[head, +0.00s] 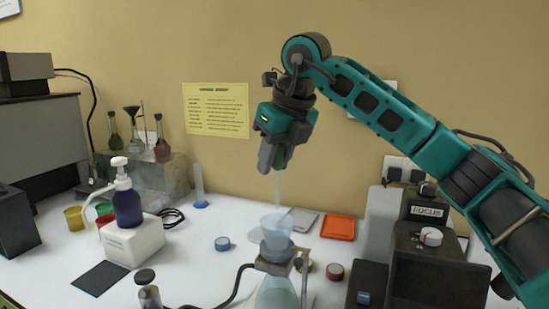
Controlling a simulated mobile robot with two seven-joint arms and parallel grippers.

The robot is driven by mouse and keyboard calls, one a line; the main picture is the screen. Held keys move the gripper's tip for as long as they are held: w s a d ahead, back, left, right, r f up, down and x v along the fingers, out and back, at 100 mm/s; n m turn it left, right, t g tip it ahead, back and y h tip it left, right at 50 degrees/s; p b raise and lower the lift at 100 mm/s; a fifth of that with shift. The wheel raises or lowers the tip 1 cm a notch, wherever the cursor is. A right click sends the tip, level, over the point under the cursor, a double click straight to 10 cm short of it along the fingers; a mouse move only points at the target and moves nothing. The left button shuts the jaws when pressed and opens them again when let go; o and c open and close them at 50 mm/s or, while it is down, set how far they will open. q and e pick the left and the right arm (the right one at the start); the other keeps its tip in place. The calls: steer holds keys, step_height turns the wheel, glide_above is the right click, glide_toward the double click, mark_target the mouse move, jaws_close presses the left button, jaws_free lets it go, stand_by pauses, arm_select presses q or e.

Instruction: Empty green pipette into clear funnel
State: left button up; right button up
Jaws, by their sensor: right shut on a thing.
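My right gripper (270,165) points down over the bench and is shut on the green pipette (280,158). Only a bit of the pipette's green body shows between the fingers. Its thin clear stem hangs straight down. The clear funnel (276,230) stands upright below, in the neck of a glass flask (277,294) held by a dark clamp. The stem's lower end is at the funnel's rim in the picture; I cannot tell whether it is inside. My left gripper is not in view.
A grey machine (425,262) stands right of the funnel. An orange tray (338,228) lies behind it. A blue pump bottle (127,205) stands on a white box at left. Flasks stand on a metal block (160,185). Small caps lie around; the bench left of the funnel is mostly clear.

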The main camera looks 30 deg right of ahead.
steer(key=shift+r+p, duration=0.4)
steer(key=shift+r, duration=1.1)
steer(key=shift+f, duration=0.1)
